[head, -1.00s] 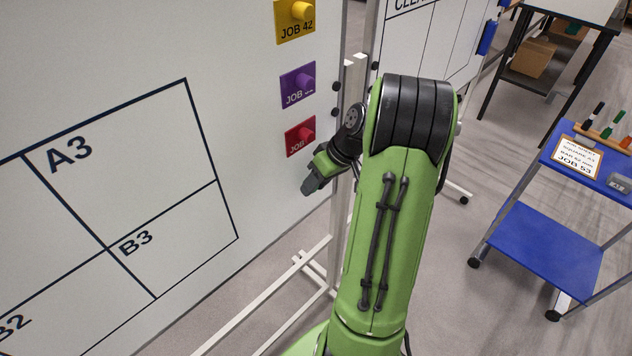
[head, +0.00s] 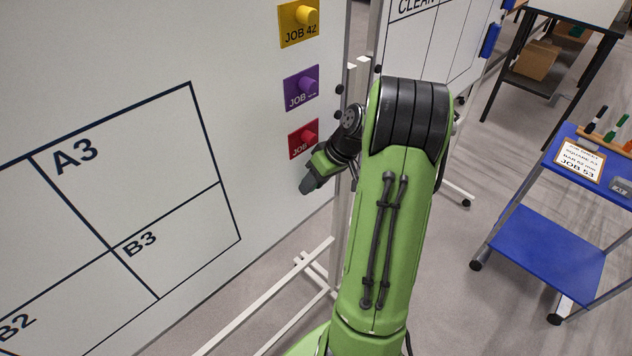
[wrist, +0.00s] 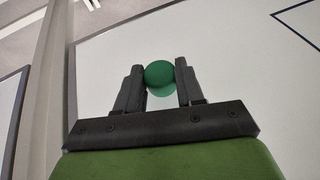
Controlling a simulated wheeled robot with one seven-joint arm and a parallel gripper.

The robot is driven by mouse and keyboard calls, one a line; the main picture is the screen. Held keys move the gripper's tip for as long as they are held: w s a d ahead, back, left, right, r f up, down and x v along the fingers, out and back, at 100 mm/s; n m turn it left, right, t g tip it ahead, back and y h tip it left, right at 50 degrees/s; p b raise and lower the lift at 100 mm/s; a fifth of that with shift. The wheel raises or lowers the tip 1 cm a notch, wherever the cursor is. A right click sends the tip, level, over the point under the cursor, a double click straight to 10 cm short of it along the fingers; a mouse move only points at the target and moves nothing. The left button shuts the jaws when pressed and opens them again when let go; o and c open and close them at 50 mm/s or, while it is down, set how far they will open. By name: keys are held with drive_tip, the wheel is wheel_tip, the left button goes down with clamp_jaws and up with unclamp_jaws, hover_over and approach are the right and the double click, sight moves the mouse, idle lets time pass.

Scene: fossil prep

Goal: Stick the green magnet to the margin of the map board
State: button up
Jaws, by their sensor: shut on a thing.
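The green magnet (wrist: 159,74) is a round green piece between my gripper's two fingers in the wrist view. My gripper (wrist: 161,88) is shut on it. The white map board (head: 240,180) with a black grid stands at left in the head view, and its bare white surface also fills much of the wrist view (wrist: 225,60). In the head view my gripper (head: 307,186) is at the board's right margin, below the red magnet. The green magnet is hidden there. I cannot tell whether it touches the board.
Yellow (head: 299,22), purple (head: 301,88) and red (head: 303,139) magnets hold a column on the board's right margin. A second whiteboard (head: 440,40) stands behind. A blue cart (head: 545,245) with markers and a job card (head: 580,160) stands at right.

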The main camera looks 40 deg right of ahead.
idle(0.4)
drive_tip(key=o, duration=0.8)
drive_tip(key=s+b, duration=0.2)
drive_tip(key=s, duration=0.5)
drive_tip(key=shift+d, duration=0.1)
